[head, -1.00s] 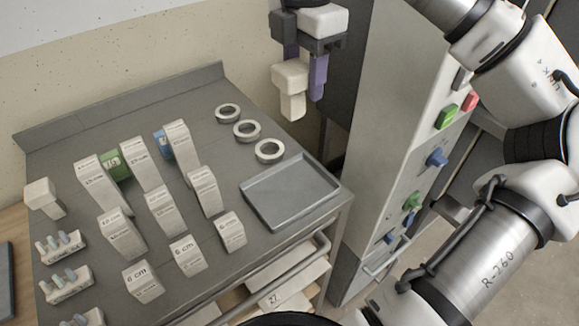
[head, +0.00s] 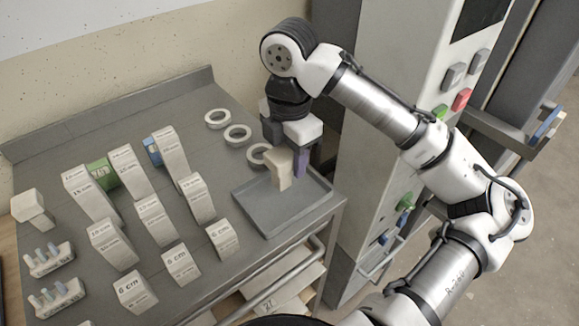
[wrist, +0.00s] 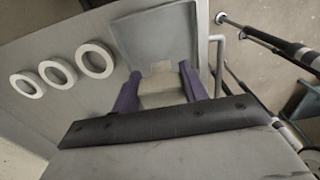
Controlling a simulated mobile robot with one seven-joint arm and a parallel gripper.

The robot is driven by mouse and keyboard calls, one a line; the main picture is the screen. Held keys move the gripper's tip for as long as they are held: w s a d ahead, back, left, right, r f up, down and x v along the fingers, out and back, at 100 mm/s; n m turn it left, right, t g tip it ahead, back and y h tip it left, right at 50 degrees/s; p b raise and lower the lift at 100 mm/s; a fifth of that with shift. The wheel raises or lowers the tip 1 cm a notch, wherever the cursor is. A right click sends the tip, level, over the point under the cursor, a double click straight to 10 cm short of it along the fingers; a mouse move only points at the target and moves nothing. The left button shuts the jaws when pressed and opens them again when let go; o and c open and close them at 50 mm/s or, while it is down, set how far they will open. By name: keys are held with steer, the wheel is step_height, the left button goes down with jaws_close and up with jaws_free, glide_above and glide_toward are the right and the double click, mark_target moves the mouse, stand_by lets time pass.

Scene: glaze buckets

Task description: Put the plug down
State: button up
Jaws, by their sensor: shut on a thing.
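The plug (head: 280,170) is a beige stepped block with a narrower lower end. My gripper (head: 292,165) is shut on it, with a purple finger on either side; the head view shows one finger clearly. The plug hangs upright over the grey tray (head: 262,218), and I cannot tell whether its lower end touches the tray. In the wrist view the plug (wrist: 162,93) sits between the purple fingers of my gripper (wrist: 160,84), with the tray (wrist: 150,30) beyond it. The visible tray floor is empty.
Several pale rings, one of them (head: 238,134), lie behind the tray, the nearest partly hidden by my gripper. Rows of labelled pale blocks (head: 157,222) stand left of the tray. Small peg racks (head: 50,260) are at far left. A control cabinet (head: 375,150) stands on the right.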

step_height(320, 180, down, 4)
steer(key=shift+r, duration=0.2)
steer(key=o, duration=1)
step_height(320, 180, up, 12)
steer(key=shift+r, duration=0.1)
